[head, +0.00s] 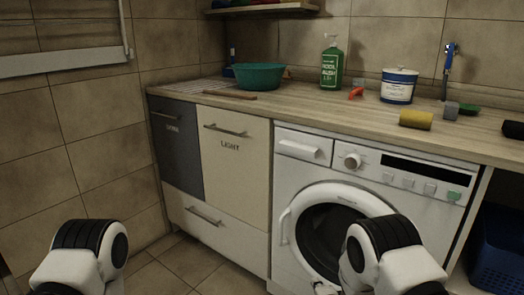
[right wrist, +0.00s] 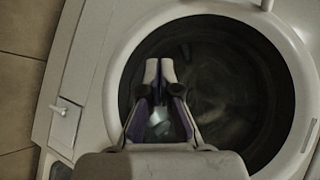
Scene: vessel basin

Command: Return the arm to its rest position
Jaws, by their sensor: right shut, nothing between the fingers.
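My right arm (head: 385,250) comes in at the bottom right of the head view, in front of the washing machine (head: 375,180). My right gripper (right wrist: 159,68) is shut and empty in the right wrist view. It appears in front of the machine's dark round window (right wrist: 225,85); I cannot tell the gap. In the head view only a small part of this gripper shows at the bottom edge. My left arm (head: 82,255) is at the bottom left of the head view; its gripper is out of frame.
The wooden counter (head: 290,107) holds a teal basin (head: 259,76), a green bottle (head: 332,68), a white tub (head: 398,86) and a yellow sponge roll (head: 416,120). Laundry cabinets (head: 232,165) stand left of the machine. A blue crate (head: 500,250) is at right. Tiled floor (head: 205,262) shows clear between the arms.

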